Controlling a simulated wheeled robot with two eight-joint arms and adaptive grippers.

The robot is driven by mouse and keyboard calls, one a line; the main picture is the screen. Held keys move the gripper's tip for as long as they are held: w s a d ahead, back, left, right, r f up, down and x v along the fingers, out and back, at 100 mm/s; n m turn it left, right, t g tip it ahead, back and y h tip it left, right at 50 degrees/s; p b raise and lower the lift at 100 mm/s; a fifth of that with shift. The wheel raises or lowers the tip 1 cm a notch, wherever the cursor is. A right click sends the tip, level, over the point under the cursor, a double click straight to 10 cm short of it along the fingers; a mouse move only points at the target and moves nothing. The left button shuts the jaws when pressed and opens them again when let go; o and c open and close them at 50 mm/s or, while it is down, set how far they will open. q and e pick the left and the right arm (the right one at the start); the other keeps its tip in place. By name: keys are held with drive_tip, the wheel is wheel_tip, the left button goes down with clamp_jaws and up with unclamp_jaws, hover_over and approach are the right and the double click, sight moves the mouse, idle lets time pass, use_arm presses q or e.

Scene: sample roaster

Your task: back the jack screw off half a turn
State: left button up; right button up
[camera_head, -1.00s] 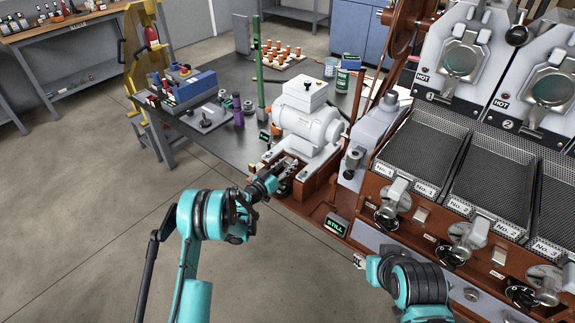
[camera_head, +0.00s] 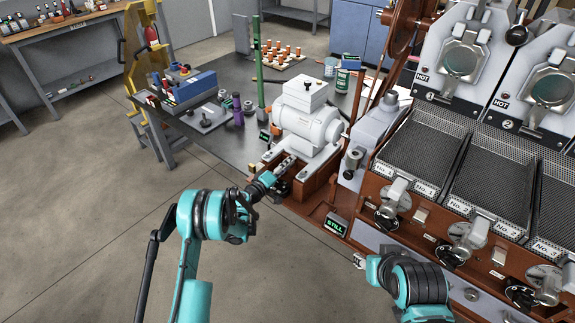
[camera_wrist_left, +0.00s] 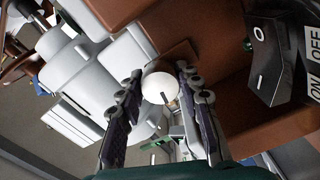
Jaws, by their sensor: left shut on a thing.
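The jack screw shows in the left wrist view as a pale round head (camera_wrist_left: 158,87) with a dark mark near its lower edge. My left gripper (camera_wrist_left: 160,78) is shut on it, one finger on each side. In the head view the left gripper (camera_head: 279,179) reaches the front of the motor base, and its jaws hide the screw. The white motor (camera_head: 305,128) sits on the brown base just behind. My right gripper (camera_head: 361,261) is low in the head view, in front of the roaster; its finger opening is too small to read.
A lit STILL display (camera_head: 335,225) is right of the left gripper. An ON/OFF rocker switch (camera_wrist_left: 277,58) is at the right of the wrist view. Roaster trays (camera_head: 428,155) and valves stand at right. The dark table (camera_head: 233,148) holds tools; open floor lies at left.

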use_arm(q)
drive_tip(key=n, duration=0.4)
drive_tip(key=shift+n, duration=0.4)
drive_tip(key=n, duration=1)
drive_tip(key=shift+n, duration=2.2)
drive_tip(key=o, duration=1.2)
drive_tip(key=shift+c, duration=0.2)
